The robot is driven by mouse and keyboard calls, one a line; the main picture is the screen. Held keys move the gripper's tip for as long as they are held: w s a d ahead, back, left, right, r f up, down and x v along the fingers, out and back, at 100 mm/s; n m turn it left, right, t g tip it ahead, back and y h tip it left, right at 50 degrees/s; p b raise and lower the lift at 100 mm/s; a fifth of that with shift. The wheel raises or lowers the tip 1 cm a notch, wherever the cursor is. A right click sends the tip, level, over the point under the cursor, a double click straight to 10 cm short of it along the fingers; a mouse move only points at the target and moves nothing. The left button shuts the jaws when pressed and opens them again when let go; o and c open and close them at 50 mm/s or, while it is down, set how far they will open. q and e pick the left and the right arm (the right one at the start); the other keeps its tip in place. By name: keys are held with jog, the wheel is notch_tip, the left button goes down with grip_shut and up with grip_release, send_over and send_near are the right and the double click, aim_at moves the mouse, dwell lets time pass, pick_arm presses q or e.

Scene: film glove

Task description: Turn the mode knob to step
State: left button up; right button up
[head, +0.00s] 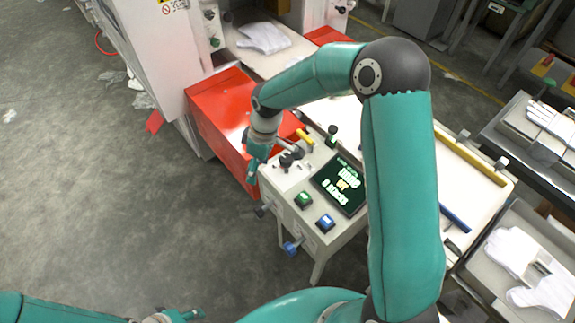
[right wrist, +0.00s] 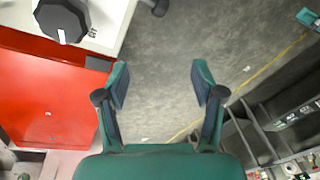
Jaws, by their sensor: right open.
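The mode knob (right wrist: 62,20) is a black round knob with a white pointer line, on a pale panel at the top left of the right wrist view. A small printed label beside it is too small to read. In the head view a dark knob (head: 287,160) shows on the control panel (head: 288,185), close to my right gripper (head: 256,165). In the right wrist view my right gripper (right wrist: 159,82) is open and empty, its fingers apart over bare floor, with the knob to their left. My left gripper (head: 183,315) is partly in view at the bottom edge; its opening is unclear.
Trays with white gloves (head: 525,265) are at the right. The floor at left is mostly clear.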

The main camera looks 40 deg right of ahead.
jog(key=w+d+r+n+h+b, duration=0.1)
jog(key=w+d+r+n+b, duration=0.1)
jog(key=d+r, duration=0.5)
notch_tip(320, 180, up, 6)
jog(key=n+h+b, duration=0.1)
jog(key=b, duration=0.1)
send_over(287, 158)
pick_arm(q)
notch_tip(287, 158, down, 5)
jog(key=shift+r+p, duration=0.1)
jog(key=shift+p, duration=0.2)
pick_arm(e)
notch_tip(287, 158, down, 16)
jog(key=shift+w, duration=0.1)
jog(key=shift+c, duration=0.2)
jog(key=c, duration=1)
jog(key=shift+d, duration=0.1)
jog(key=shift+c, duration=0.5)
